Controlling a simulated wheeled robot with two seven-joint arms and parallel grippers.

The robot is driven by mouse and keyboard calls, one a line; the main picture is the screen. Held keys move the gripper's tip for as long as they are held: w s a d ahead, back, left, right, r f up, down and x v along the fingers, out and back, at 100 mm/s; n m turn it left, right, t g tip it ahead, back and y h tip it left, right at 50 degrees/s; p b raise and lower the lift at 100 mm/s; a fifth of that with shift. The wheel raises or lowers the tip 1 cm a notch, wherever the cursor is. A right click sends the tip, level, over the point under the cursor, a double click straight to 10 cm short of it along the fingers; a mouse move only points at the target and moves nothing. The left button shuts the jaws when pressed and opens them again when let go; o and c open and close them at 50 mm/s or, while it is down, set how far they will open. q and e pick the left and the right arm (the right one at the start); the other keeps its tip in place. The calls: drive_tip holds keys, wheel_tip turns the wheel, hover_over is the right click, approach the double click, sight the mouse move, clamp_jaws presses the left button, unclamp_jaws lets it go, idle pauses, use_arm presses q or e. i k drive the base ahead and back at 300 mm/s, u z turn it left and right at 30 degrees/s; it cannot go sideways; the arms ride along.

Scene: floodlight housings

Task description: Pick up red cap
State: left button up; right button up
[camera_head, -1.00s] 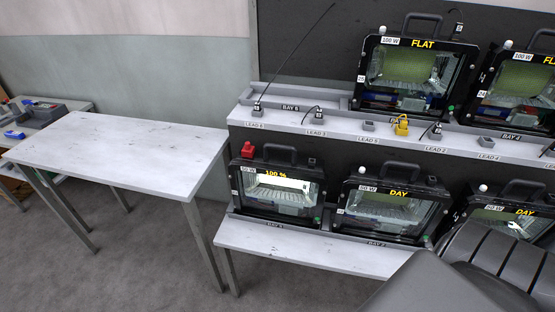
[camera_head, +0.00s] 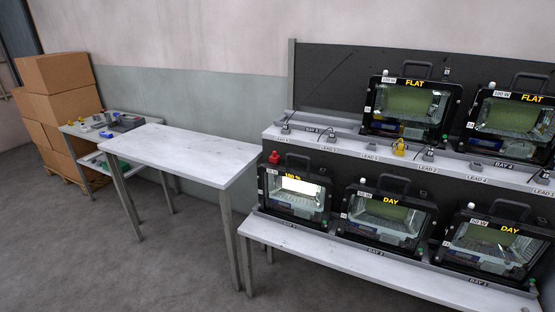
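The red cap (camera_head: 274,157) sits on the top left corner of the floodlight housing marked 100 % (camera_head: 294,193), at the left end of the lower shelf. Neither of my grippers shows in the head view, so I cannot see how they stand to the cap.
The rack's upper shelf (camera_head: 300,133) carries floodlights marked FLAT (camera_head: 408,108), loose leads and a yellow cap (camera_head: 400,147). The lower shelf (camera_head: 330,257) holds more floodlights. A bare table (camera_head: 180,155) stands left. Farther left are a small cart (camera_head: 75,130) and stacked boxes (camera_head: 58,90).

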sight(274, 158)
drive_tip(key=z, duration=0.35)
drive_tip(key=i, duration=0.95)
drive_tip(key=z, duration=0.4)
